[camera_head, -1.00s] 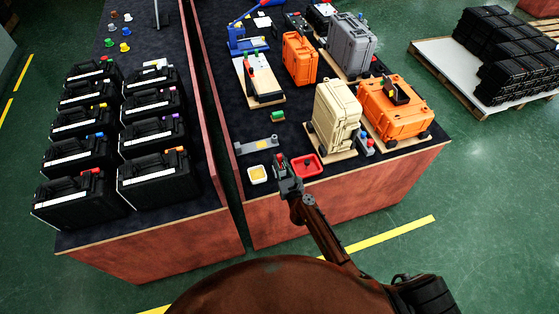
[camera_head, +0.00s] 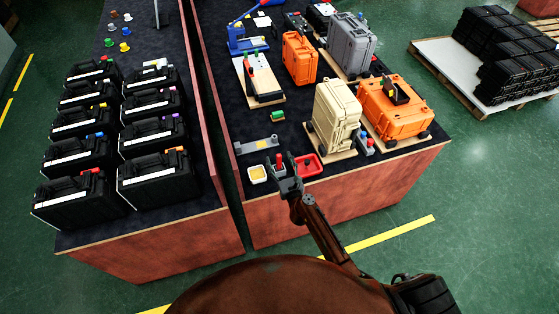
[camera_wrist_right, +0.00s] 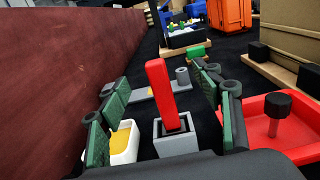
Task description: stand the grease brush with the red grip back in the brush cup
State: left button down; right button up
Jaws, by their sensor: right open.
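The grease brush's red grip (camera_wrist_right: 159,88) stands in the grey square brush cup (camera_wrist_right: 175,138) in the right wrist view, leaning slightly left. Its lower end is inside the cup's dark opening. In the head view the red grip (camera_head: 280,161) shows between my right fingers, and the cup is mostly hidden by the gripper. My right gripper (camera_head: 282,163) is open, with a finger on either side of the grip and gaps visible; it also shows in the wrist view (camera_wrist_right: 163,100). My left gripper is not in view.
A white dish with yellow contents (camera_head: 258,174) is left of the cup. A red tray (camera_head: 312,166) holding a black-knobbed item (camera_wrist_right: 278,105) is right. A grey bracket (camera_head: 257,145) lies behind. Beige (camera_head: 336,115) and orange cases (camera_head: 396,107) stand farther right.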

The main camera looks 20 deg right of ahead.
jog(key=o, duration=0.4)
jog(key=shift+o, duration=0.2)
jog(key=s, duration=1.2)
jog(key=shift+d, duration=0.2)
jog(key=s+d+f+n+g, duration=0.25)
jog(key=s+f+n, duration=0.45)
jog(key=f, duration=0.5)
jog(key=s+d+f+n+g+y, duration=0.1)
jog(key=s+d+f+n+g, duration=0.15)
jog(key=s+f+n, duration=0.7)
jog(key=s+d+f+n+g, duration=0.2)
jog(key=s+f+n+g, duration=0.15)
jog(key=f, duration=1.05)
jog(key=s+d+f+n+g, duration=0.2)
jog(key=s+f+n, duration=0.2)
jog(key=s, duration=0.7)
jog(key=s+d+f+n+g+h, duration=0.1)
jog(key=s+f+n, duration=0.4)
jog(key=s, duration=0.6)
jog(key=s+d+f+n+g, duration=0.3)
jog(key=s+f+n+g, duration=0.2)
jog(key=s+n, duration=0.3)
jog(key=s, duration=0.3)
jog(key=shift+s+d+f+h, duration=0.15)
jog(key=shift+s+d+h, duration=0.1)
jog(key=shift+s+h, duration=0.15)
